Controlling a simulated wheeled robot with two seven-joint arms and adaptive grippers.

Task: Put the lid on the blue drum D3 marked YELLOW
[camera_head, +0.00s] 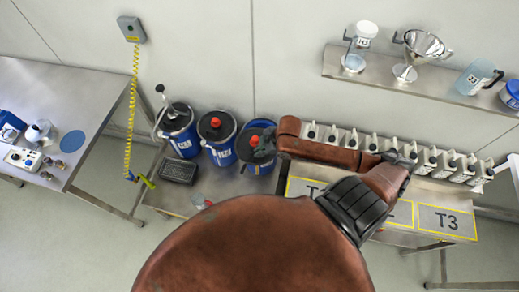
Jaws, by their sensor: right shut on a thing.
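Three blue drums stand in a row on the low metal bench. The left drum (185,143) has a black top with a hose-like fitting. The middle drum (224,156) wears a black lid (216,125) with a red knob. The right drum (262,168) is partly hidden by my right gripper (263,146) and a dark lid (244,146) with a red knob. My right gripper is shut on this lid, over the right drum. I cannot tell whether the lid touches the rim. The drum markings are too small to read. My left gripper is not in view.
A row of pale containers (370,141) stands behind my right arm. A dark tray (179,171) lies before the left drum. A wall shelf (425,85) holds vessels. A table (85,105) stands left.

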